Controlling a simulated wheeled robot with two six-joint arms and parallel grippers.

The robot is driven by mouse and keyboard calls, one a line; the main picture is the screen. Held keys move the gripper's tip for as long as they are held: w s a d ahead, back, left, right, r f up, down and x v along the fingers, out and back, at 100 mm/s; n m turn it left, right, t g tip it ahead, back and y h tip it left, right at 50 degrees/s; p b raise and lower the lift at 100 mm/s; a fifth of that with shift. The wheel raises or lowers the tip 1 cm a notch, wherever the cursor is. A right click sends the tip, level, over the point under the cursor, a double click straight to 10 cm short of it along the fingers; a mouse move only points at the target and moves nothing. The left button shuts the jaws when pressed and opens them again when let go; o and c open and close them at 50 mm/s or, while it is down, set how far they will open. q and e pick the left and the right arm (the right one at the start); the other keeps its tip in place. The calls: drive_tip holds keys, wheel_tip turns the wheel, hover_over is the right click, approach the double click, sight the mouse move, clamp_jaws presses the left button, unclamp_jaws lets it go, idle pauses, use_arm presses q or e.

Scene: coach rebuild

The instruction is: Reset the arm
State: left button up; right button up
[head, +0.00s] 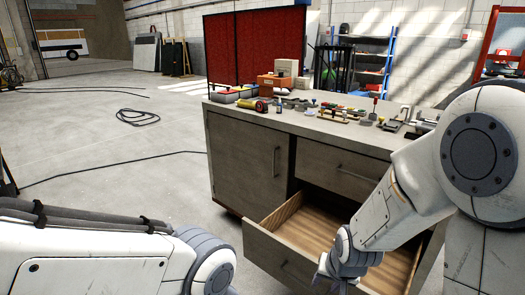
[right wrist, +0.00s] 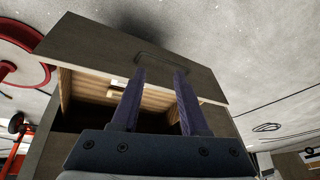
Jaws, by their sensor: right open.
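My right arm (head: 405,195) reaches down from the right in the head view. Its gripper (head: 335,282) is low, at the front of the open lower drawer (head: 300,222), partly cut off by the bottom edge. In the right wrist view the two dark fingers (right wrist: 159,75) are apart with nothing between them. They point toward the drawer front (right wrist: 110,50) and its handle (right wrist: 160,62); I cannot tell if they touch. My left arm (head: 90,250) lies across the lower left of the head view; its gripper is out of frame.
The grey workbench (head: 245,165) has a closed door and a shut upper drawer (head: 335,170). Its top holds several tools, a yellow-and-red cylinder (head: 261,106) and an orange box (head: 277,82). A black cable (head: 138,117) lies on open floor at left.

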drive_tip(key=s+d+r+n+g, duration=0.2)
drive_tip(key=s+d+r+n, duration=0.15)
drive_tip(key=s, duration=0.25)
drive_tip(key=s+a+r+n+g, duration=0.1)
drive_tip(key=s+a+r+n, duration=0.25)
drive_tip(key=s+a, duration=0.35)
drive_tip(key=s+a+r+n+g, duration=0.1)
drive_tip(key=s+a+r+n, duration=0.1)
drive_tip(key=s+a+n, duration=0.35)
wheel_tip(320, 180, up, 17)
drive_tip(key=s+a+m+p, duration=0.1)
drive_tip(key=p, duration=1.6)
drive_tip(key=shift+a+m, duration=0.15)
drive_tip(key=shift+m, duration=0.2)
